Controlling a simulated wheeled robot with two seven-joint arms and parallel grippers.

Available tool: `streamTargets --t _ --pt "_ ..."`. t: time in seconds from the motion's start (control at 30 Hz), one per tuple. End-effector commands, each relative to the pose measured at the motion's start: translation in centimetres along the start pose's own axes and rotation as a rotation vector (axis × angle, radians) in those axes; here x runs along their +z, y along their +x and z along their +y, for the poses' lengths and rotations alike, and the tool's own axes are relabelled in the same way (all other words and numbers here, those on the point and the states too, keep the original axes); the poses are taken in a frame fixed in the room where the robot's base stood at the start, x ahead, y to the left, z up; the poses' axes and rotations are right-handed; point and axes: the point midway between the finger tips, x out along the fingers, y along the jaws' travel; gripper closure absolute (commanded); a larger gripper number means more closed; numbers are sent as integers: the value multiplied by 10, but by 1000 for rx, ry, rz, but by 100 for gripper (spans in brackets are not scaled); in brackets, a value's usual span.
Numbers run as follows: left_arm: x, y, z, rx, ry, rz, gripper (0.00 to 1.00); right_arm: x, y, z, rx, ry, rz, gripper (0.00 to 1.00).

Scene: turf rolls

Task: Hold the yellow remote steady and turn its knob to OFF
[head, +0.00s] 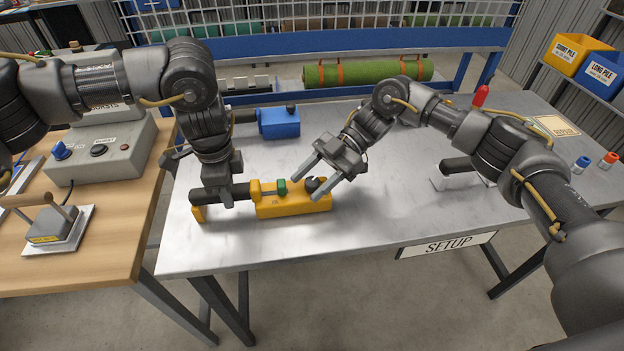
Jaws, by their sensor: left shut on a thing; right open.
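The yellow remote (293,207) lies on the metal table, with a green part (282,186) on its top and a dark handle reaching left. Its dark knob (312,184) is at the right end. My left gripper (223,203) points down and is shut on the remote's dark handle. My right gripper (312,184) is open, its two fingers spread on either side of the knob. I cannot tell whether the fingers touch the knob. The OFF mark is too small to make out.
A blue remote (279,123) lies behind on the metal table (350,245). A grey control box (105,150) and a wooden-handled tool (50,226) are on the wooden bench at left. A green turf roll (380,71) lies at the back. The table's front middle is clear.

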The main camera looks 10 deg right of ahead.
Motion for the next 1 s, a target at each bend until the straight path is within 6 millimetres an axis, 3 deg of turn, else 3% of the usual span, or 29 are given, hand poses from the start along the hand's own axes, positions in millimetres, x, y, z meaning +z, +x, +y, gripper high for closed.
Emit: streamTargets --t 0.03,0.4,0.73,1.0 --pt "0 2 1 4 2 0 100 0 0 0 0 0 0 48" --pt "0 2 1 4 2 0 100 0 0 0 0 0 0 93" --pt "0 2 1 4 2 -1 100 2 2 -2 54 24 3 93" --pt "0 2 1 4 2 -1 100 3 3 -2 236 99 1 93"
